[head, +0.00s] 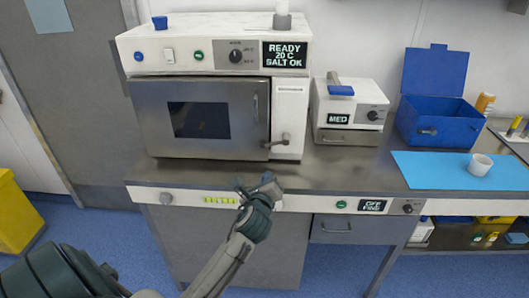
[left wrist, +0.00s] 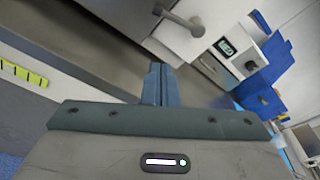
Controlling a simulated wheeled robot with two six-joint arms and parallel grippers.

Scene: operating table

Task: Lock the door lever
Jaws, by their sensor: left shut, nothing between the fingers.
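The door lever (head: 278,141) is a grey handle low on the white panel at the right of the steel oven door (head: 150,115). It looks roughly horizontal, with a rounded end at the right. The door looks closed. The lever also shows at the top of the left wrist view (left wrist: 180,20). My left gripper (head: 262,186) is shut and empty, in front of the counter edge, below the lever and apart from it. Its closed fingers show in the left wrist view (left wrist: 157,82). My right gripper is in neither view.
A small white MED unit (head: 347,112) stands right of the oven. Farther right are an open blue box (head: 433,118) and a white cup (head: 480,165) on a blue mat (head: 425,172). The counter front (head: 310,182) is clear between oven and mat. A yellow bin (head: 18,220) stands at left.

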